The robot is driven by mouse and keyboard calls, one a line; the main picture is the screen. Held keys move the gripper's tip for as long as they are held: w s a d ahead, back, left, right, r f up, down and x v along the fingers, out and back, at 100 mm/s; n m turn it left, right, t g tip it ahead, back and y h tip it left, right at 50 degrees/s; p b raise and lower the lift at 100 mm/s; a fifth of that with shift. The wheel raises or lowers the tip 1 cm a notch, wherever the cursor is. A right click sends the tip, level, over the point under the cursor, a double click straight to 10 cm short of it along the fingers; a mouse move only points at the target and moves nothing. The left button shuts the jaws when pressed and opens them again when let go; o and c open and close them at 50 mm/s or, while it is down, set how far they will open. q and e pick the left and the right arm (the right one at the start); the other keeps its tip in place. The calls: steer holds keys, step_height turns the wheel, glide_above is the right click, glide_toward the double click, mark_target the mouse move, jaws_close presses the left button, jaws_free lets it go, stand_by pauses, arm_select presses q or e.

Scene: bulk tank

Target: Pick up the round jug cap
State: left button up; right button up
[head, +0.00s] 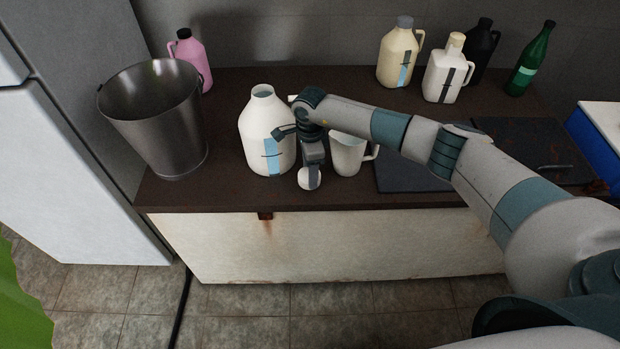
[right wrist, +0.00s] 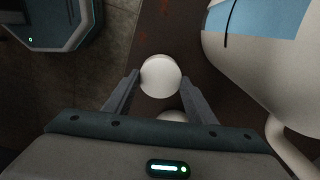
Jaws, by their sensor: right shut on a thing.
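The round jug cap (head: 303,180) is white and sits at the fingertips of my right gripper (head: 310,175), by the counter's front edge. In the right wrist view the white cap (right wrist: 160,76) lies between the tips of my right gripper (right wrist: 160,92), which is shut on it. A second small white shape (right wrist: 172,116) shows between the fingers, nearer the palm; I cannot tell what it is. The large cream jug (head: 262,130) with a blue label stands just left of the gripper, its mouth open. My left gripper is not in view.
A white measuring jug (head: 346,155) stands close right of the gripper. A metal bucket (head: 160,120) and pink jug (head: 190,58) are at the left. Capped jugs (head: 400,55) and a green bottle (head: 530,62) stand at the back right. The counter's front edge (head: 230,209) is near.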

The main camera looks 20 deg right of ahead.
step_height(320, 180, up, 6)
steer(key=shift+f+b, duration=0.1)
steer(key=shift+b, duration=0.8)
steer(key=shift+r, duration=0.2)
steer(key=shift+r, duration=0.1)
